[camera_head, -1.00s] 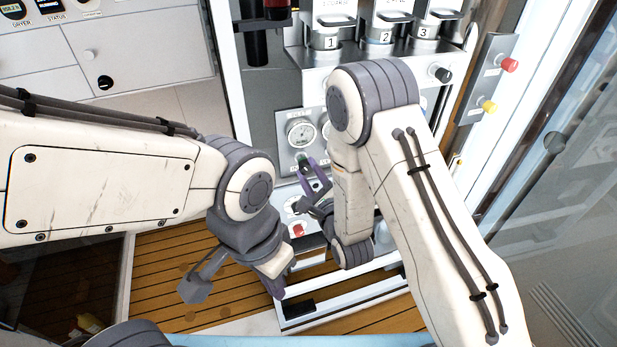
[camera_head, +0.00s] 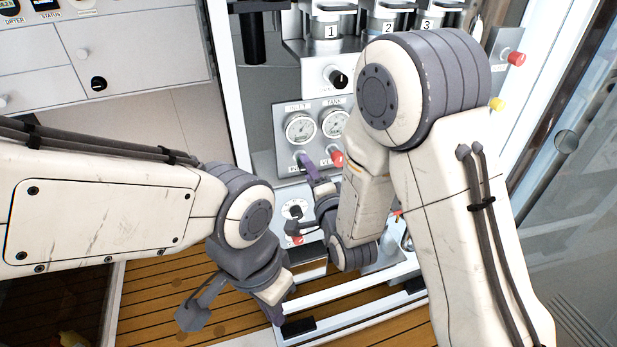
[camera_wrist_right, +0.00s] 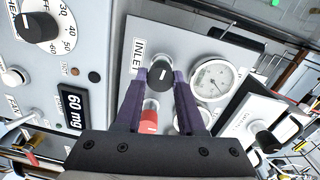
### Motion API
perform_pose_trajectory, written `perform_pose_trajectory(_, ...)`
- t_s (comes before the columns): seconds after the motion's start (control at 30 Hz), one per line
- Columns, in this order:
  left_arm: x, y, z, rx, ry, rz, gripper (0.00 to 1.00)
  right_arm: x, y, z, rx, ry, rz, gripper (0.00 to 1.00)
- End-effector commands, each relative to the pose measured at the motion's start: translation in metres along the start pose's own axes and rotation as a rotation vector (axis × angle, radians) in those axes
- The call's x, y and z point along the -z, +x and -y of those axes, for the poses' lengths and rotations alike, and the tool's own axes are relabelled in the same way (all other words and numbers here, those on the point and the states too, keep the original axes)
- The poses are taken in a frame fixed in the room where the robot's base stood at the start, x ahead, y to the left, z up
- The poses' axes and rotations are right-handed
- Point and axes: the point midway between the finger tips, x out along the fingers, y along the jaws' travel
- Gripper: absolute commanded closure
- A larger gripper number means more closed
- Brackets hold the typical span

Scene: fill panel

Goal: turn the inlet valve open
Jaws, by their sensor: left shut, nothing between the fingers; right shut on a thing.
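My right gripper (camera_wrist_right: 160,80) is shut on the knob, with one purple finger on each side. In the head view my right gripper (camera_head: 309,166) is at the lower left of the panel, and its fingers mostly hide the knob. My left gripper (camera_head: 276,315) is shut and empty, low over the wooden floor, away from the panel.
A red knob (camera_wrist_right: 150,118) sits close beside the inlet knob, near my right fingers. Two gauges (camera_head: 300,127) are above the knobs. A black knob (camera_head: 338,78) is higher up. A red button (camera_head: 516,58) is at the right. Open wooden floor (camera_head: 160,290) lies below.

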Motion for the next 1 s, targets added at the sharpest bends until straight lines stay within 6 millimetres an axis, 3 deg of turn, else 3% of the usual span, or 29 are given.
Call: perform_pose_trajectory(1.0,-0.004,0.072,0.005,0.0,0.0,0.0,1.0,-0.003,0.0,-0.001,-0.009,-0.964,-0.046,1.0)
